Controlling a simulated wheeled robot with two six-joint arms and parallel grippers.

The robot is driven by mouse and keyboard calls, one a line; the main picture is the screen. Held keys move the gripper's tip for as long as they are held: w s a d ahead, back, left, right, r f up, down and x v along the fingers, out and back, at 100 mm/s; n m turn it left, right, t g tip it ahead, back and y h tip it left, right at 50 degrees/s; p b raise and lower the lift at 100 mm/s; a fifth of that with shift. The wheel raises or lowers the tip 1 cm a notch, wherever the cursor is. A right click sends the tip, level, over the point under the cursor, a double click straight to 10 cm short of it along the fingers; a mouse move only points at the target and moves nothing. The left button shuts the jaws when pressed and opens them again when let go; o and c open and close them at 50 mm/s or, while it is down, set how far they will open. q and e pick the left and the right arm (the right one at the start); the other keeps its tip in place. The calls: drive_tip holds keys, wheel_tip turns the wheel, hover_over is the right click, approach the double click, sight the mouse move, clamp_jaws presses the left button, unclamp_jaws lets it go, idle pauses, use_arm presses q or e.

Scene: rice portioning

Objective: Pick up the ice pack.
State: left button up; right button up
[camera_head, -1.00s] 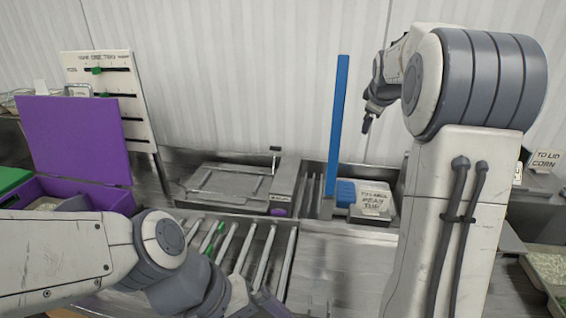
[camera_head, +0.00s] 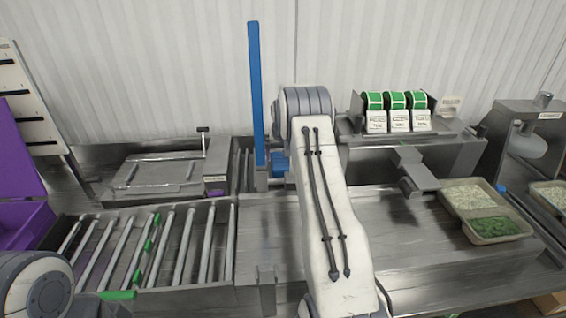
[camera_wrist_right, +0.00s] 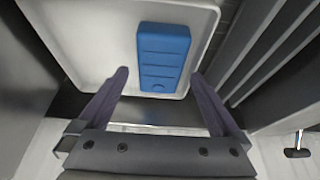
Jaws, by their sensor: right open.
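The ice pack (camera_wrist_right: 163,57) is a blue ridged block lying in a white tray (camera_wrist_right: 85,50) in the right wrist view. My right gripper (camera_wrist_right: 160,73) is open, with one finger on each side of the pack's near end. The fingers are apart from the pack, with gaps on both sides. In the head view a small blue patch (camera_head: 280,164), apparently the pack, shows beside my right arm, which hides the right gripper and most of the tray. My left arm shows at the lower left; its gripper is not visible.
A tall blue bar (camera_head: 256,95) stands just left of my right arm. A roller conveyor (camera_head: 150,245) lies at front left. Green label rolls (camera_head: 396,101) stand at the back, and a food tray (camera_head: 500,228) sits at right. The middle right steel counter (camera_head: 420,245) is clear.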

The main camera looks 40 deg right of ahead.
sight(281, 162)
drive_tip(key=p+x, duration=0.1)
drive_tip(key=x, duration=0.4)
drive_tip(key=c, duration=1.3)
drive_tip(key=shift+r, duration=0.1)
drive_tip(key=shift+c, duration=0.8)
drive_tip(key=shift+r, duration=0.1)
